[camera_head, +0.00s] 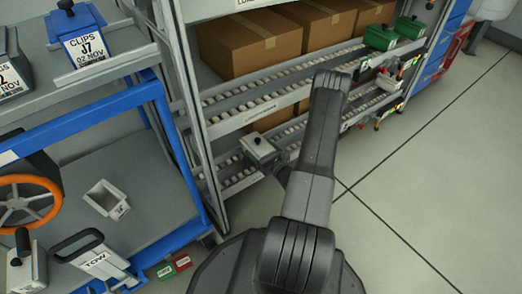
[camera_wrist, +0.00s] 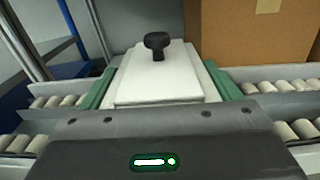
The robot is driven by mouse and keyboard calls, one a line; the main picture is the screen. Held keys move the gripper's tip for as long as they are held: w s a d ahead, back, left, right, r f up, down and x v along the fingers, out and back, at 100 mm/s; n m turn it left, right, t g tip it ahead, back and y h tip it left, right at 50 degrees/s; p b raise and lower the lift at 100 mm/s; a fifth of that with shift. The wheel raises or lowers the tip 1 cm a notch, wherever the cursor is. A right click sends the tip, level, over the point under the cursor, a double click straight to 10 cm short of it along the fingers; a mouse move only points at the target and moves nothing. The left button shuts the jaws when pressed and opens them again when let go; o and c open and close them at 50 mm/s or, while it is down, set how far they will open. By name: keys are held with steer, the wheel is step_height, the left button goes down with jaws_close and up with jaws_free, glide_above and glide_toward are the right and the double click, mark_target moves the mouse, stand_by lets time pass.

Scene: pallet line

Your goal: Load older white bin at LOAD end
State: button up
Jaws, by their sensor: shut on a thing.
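A white bin (camera_wrist: 160,88) with a black knob on its lid is between the green pads of my gripper (camera_wrist: 165,92) in the wrist view. My gripper is shut on it. In the head view this white bin (camera_head: 260,150) is at the near end of a lower roller lane (camera_head: 240,179) of the rack, with my arm to its right. It looks about level with the rollers; I cannot tell if it touches them. Its label is not readable.
Brown cartons (camera_head: 248,43) fill the upper lane. Green bins (camera_head: 380,38) stand at its far end. The floor at right is clear.

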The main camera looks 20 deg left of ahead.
steer(key=o, duration=1.4)
steer(key=shift+c, duration=0.2)
steer(key=p+v, duration=0.3)
steer(key=v, duration=1)
steer(key=shift+s+d, duration=0.25)
steer(key=shift+d, duration=0.05)
steer(key=shift+a, duration=0.1)
stand_by(1.6)
steer(key=b+x, duration=0.2)
steer(key=x, duration=1)
steer(key=shift+w+a+f+b, duration=0.1)
steer(key=shift+w+a+b, duration=0.1)
steer(key=shift+b, duration=0.2)
steer(key=shift+w+a, duration=0.35)
steer(key=shift+a, duration=0.1)
